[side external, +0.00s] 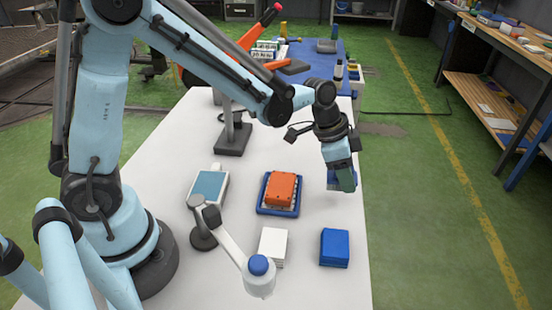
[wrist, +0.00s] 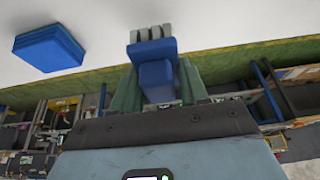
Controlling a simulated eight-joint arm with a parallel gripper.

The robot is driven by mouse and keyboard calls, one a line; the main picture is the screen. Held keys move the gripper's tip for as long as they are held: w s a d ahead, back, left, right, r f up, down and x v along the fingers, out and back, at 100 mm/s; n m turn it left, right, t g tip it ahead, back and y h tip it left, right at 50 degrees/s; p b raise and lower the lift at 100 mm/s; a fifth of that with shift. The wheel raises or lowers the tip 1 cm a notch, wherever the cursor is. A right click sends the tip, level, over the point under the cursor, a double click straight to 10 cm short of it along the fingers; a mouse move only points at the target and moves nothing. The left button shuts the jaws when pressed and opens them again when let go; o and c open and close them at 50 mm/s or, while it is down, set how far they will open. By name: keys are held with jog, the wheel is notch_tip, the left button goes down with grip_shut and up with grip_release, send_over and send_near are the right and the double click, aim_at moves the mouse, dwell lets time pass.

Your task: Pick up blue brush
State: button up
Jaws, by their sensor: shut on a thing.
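The blue brush (wrist: 156,75) is in my gripper in the wrist view, with its pale grey bristles (wrist: 152,33) pointing away from the wrist. My gripper (wrist: 158,88) has its two green fingers on either side of the brush's blue body and is shut on it. In the side external view my gripper (side external: 344,178) hangs above the right edge of the white table (side external: 232,265), to the right of the blue tray. The brush is mostly hidden behind the fingers there.
A blue tray (side external: 262,208) holds an orange block (side external: 281,188). A blue stack (side external: 334,247), a white stack (side external: 272,244) and a teal-faced panel (side external: 208,187) lie on the table. A white jointed arm with a blue knob (side external: 258,265) stands at the front. Green floor is at the right.

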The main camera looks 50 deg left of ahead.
jog(key=s+d+r, duration=0.6)
jog(key=s+d, duration=0.2)
jog(key=shift+d+r, duration=0.15)
jog(key=shift+r, duration=0.2)
jog(key=o, duration=0.6)
jog(key=c, duration=0.4)
